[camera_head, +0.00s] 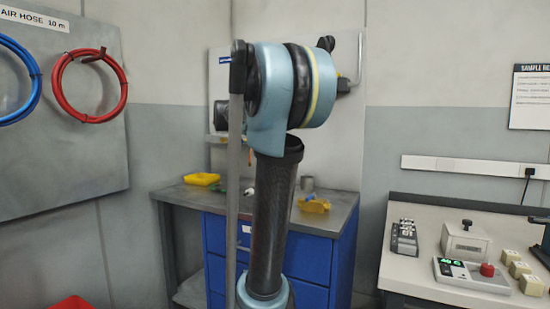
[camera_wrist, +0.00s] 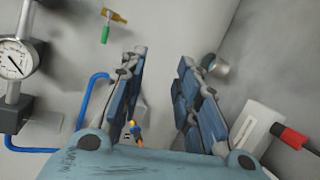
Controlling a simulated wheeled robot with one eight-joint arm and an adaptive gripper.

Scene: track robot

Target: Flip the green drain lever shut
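The green lever (camera_wrist: 105,34) shows at the top left of the wrist view, on a small brass fitting (camera_wrist: 116,16). The lever hangs from the fitting, pointing down in the picture. My gripper (camera_wrist: 161,56) is open, with its two blue pad-lined fingers apart and nothing between their tips. The lever is left of and beyond the left fingertip, apart from it. In the camera_head view my own arm covers the middle, and I cannot make out the gripper or clearly identify the lever there.
A dial gauge (camera_wrist: 15,60) on a post and a blue hose (camera_wrist: 86,100) lie left of the fingers. A metal cup (camera_wrist: 215,65) and a red-and-white item (camera_wrist: 290,136) are on the right.

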